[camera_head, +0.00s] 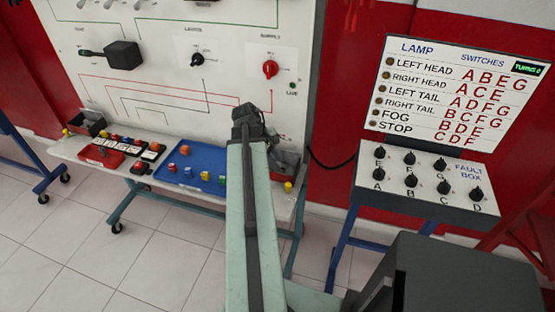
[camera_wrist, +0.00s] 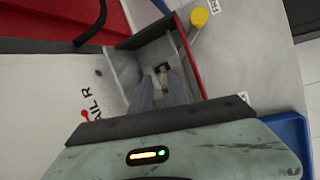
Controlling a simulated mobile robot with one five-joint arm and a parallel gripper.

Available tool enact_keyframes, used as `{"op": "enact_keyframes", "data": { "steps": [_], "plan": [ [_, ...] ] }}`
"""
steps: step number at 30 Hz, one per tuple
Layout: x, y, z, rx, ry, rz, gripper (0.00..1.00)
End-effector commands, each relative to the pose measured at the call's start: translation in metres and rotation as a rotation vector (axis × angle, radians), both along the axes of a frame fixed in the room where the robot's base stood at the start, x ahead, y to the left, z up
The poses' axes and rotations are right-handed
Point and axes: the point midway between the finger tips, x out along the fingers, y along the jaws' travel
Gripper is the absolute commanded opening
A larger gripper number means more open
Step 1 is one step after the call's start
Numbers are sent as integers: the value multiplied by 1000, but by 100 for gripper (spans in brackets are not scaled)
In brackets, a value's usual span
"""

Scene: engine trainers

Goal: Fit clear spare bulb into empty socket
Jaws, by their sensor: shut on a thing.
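My gripper (camera_wrist: 165,75) reaches into an open grey box-like housing (camera_wrist: 128,75) with a red edge, beside panel lettering that reads "AIL R". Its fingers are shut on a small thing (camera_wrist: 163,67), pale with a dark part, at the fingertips. It is too small to tell for sure that it is the clear bulb. I cannot make out a socket inside the housing or whether the held thing touches one. In the head view my arm covers the fingers, and the grey housing (camera_head: 287,162) shows just right of the arm's end, at the panel's lower right.
A yellow round thing (camera_wrist: 199,17) stands just outside the housing. The bench shelf holds a blue tray (camera_head: 205,184) and a red tray (camera_head: 100,155) with small coloured parts. A switch box (camera_head: 425,190) stands to the right. The tiled floor in front is clear.

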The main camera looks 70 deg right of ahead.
Motion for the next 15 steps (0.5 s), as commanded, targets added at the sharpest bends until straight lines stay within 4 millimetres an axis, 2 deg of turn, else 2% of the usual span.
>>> {"op": "enact_keyframes", "data": {
  "steps": [8, 9, 10, 11, 15],
  "plan": [
    [0, 0, 0, 0, 0, 0, 0],
    [0, 0, 0, 0, 0, 0, 32],
    [0, 0, 0, 0, 0, 0, 40],
    [0, 0, 0, 0, 0, 0, 46],
    [0, 0, 0, 0, 0, 0, 46]
  ]
}}
